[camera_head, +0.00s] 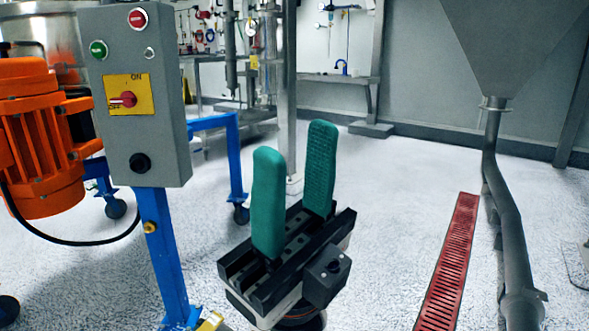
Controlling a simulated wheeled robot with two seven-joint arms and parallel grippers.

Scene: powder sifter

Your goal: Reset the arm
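My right gripper (294,190) rises from the bottom middle of the head view, with two green padded fingers pointing up. The fingers stand wide apart with nothing between them, so it is open and empty. It is in front of the white speckled floor, to the right of the grey control box (143,100), and touches nothing that I can see. The box carries a green button, a red button, a black knob and a red rotary switch (124,99) on a yellow plate. My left gripper is not in view.
An orange motor (40,137) and blue wheeled frame (163,250) stand at the left. A red floor grate (450,265) and a grey pipe (507,215) below a hopper (515,45) are at the right. The floor between the gripper and grate is clear.

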